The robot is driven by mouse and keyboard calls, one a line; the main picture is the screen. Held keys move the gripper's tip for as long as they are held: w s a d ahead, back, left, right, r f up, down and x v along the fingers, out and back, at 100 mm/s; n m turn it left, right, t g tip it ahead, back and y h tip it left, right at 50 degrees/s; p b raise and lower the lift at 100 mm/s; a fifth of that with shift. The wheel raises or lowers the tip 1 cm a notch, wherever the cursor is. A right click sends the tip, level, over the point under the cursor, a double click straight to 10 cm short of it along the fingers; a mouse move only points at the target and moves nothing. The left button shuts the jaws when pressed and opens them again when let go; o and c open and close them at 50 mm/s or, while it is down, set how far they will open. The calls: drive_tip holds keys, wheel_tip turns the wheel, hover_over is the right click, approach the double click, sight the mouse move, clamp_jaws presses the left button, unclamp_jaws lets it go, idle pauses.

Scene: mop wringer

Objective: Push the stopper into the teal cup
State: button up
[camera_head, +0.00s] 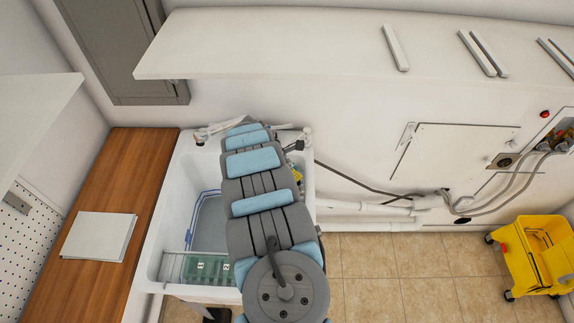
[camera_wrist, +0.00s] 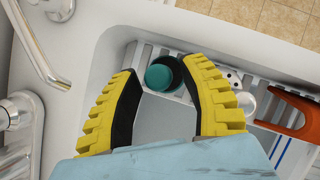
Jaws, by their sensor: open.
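The teal cup (camera_wrist: 180,66) stands in a slotted white rack in the sink, seen from above in the wrist view. Its mouth holds a dark round area; I cannot tell whether this is the stopper or the cup's shaded inside. No separate stopper is clearly visible. My gripper (camera_wrist: 160,67) is open, its two yellow fingers with black pads spread to the left and right of the cup, with nothing held between them. Touching cannot be told. In the head view my arm hides the cup and most of the gripper.
A pale round container (camera_wrist: 245,102) and an orange item (camera_wrist: 287,114) sit right of the cup. The white sink (camera_head: 159,239) holds a green numbered item (camera_head: 200,266). A wooden counter (camera_head: 141,170) is beside it; a yellow bucket (camera_head: 527,262) stands right.

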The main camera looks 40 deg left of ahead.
drive_tip(key=v, duration=1.1)
drive_tip(key=shift+a+r, duration=0.15)
drive_tip(key=shift+r, duration=0.15)
drive_tip(key=shift+s, duration=0.15)
idle(0.5)
